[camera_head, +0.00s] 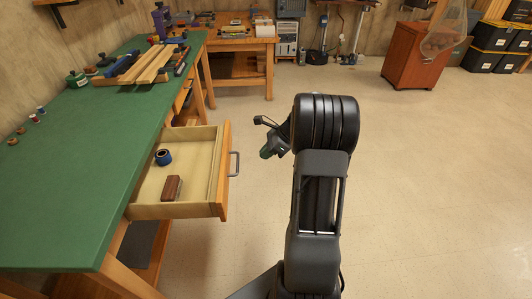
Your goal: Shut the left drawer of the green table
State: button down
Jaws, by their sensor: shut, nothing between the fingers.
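The green table (75,160) runs along the left side of the view. Its wooden drawer (223,185) is pulled out to the right, with a grey bar handle (235,163) on its front. Inside the drawer lie a blue tape roll (164,157) and a brown block-like object (172,188). My gripper (261,122) is shut and empty. In the picture it sits to the right of and a little above the handle, apart from it. My arm hides part of the gripper.
Wooden boards (140,66), a green bottle (76,79) and small spools lie on the green tabletop. A second wooden workbench (240,45) stands behind. A red-brown cabinet (413,57) and black bins (490,48) stand at the back right. The floor (430,190) on the right is clear.

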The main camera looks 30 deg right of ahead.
jog(key=w+a+f+b, duration=0.1)
jog(key=w+a+f, duration=0.2)
jog(key=a+f, duration=0.2)
jog(key=shift+w+a+f+b, duration=0.25)
jog(key=shift+w+a+b, duration=0.05)
jog(key=shift+a, duration=0.6)
jog(key=shift+w, duration=0.1)
